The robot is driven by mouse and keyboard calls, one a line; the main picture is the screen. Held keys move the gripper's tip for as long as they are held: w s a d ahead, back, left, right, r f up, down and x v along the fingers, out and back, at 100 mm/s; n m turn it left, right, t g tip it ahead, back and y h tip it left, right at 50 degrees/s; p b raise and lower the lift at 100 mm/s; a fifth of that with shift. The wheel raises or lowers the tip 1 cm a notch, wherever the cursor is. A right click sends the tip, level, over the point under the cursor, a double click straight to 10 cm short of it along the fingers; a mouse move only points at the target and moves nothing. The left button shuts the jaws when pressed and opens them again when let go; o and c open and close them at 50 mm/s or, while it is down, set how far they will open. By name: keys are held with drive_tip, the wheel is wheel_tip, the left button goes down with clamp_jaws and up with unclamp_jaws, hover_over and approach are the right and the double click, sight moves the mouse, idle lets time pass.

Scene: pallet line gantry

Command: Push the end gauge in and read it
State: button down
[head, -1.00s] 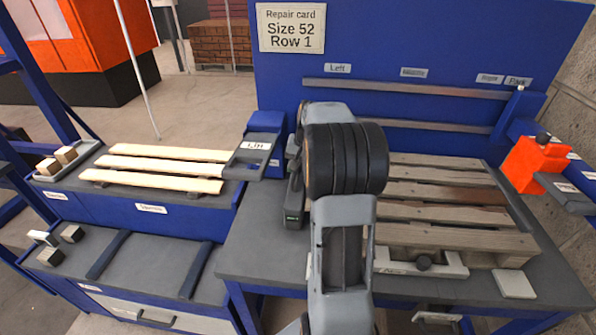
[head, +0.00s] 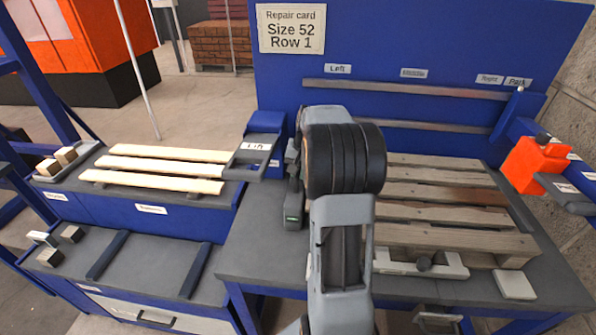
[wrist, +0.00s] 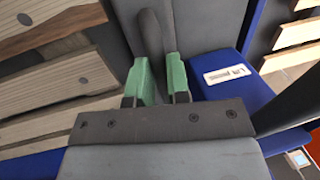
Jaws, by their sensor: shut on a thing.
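In the wrist view, my gripper (wrist: 164,82) has its two green pads closed on a dark grey upright handle (wrist: 151,30). The handle stands against a grey surface beside the pallet boards. I take it for the end gauge's handle, but no name or reading shows on it. In the head view, my arm hides the held handle and most of the left end of the pallet (head: 445,192). Whether the gauge touches the pallet end cannot be seen. The repair card (head: 292,28) on the blue back panel reads "Size 52 Row 1".
A blue box with a grey handle (head: 262,146) stands left of my arm; its label also shows in the wrist view (wrist: 228,75). Pale boards (head: 165,169) lie on the left bench. An orange block (head: 533,163) is at right.

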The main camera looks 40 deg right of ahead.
drive_tip(key=shift+s+d, duration=0.35)
drive_tip(key=shift+d, duration=0.05)
drive_tip(key=c, duration=1.1)
unclamp_jaws()
drive_tip(key=shift+s+d, duration=0.15)
drive_tip(key=shift+r, duration=0.25)
wheel_tip(320, 180, up, 13)
drive_tip(key=s+d+p, duration=0.1)
drive_tip(key=shift+s+d, duration=0.35)
drive_tip(key=shift+d, duration=0.05)
